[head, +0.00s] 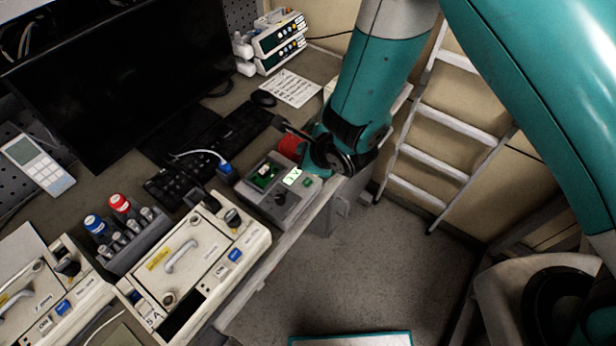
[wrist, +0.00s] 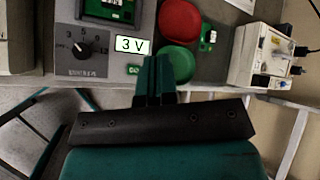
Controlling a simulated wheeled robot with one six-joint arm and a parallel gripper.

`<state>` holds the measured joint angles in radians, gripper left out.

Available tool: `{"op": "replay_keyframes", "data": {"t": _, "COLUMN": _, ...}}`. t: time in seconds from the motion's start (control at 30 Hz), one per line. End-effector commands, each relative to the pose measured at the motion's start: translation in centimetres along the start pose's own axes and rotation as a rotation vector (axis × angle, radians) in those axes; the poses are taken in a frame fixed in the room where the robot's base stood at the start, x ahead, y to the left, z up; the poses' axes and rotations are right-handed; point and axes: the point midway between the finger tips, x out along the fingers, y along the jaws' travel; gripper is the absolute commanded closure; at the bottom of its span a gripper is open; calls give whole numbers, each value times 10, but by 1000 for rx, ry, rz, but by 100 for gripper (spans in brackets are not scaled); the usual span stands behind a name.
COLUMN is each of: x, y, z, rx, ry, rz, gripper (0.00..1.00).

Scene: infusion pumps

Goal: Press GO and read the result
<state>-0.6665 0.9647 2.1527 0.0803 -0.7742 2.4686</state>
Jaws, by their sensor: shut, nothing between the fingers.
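The grey test unit (head: 262,205) sits near the front edge of the bench. In the wrist view its dial (wrist: 85,47) is at upper left and its display (wrist: 132,46) reads "3 V". The small green GO button (wrist: 134,70) is below the display. A red round lamp (wrist: 180,20) and a green round lamp (wrist: 178,62) are to the right; I cannot tell whether either is lit. My gripper (wrist: 154,66) is shut and empty, its tips between GO and the green lamp. Whether it touches GO I cannot tell. The arm hides much of the gripper in the head view.
A green circuit board (head: 265,175) sits in the unit, with a blue plug (head: 225,168) on a white cable nearby. Pump cases (head: 205,262) and a rack of capped tubes (head: 135,240) stand to the left. A ladder (head: 445,115) leans at the right; open floor lies in front.

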Motion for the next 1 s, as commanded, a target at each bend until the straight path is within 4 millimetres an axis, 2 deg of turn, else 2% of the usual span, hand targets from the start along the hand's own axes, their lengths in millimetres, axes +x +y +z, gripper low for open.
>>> {"op": "replay_keyframes", "data": {"t": 0.27, "x": 1, "y": 0, "z": -1, "rx": 0, "ry": 1, "rz": 1, "gripper": 100}}
{"op": "replay_keyframes", "data": {"t": 0.47, "x": 9, "y": 6, "z": -7, "rx": 0, "ry": 2, "rz": 1, "gripper": 100}}
{"op": "replay_keyframes", "data": {"t": 1.0, "x": 58, "y": 42, "z": -43, "rx": -1, "ry": 0, "rz": 1, "gripper": 100}}
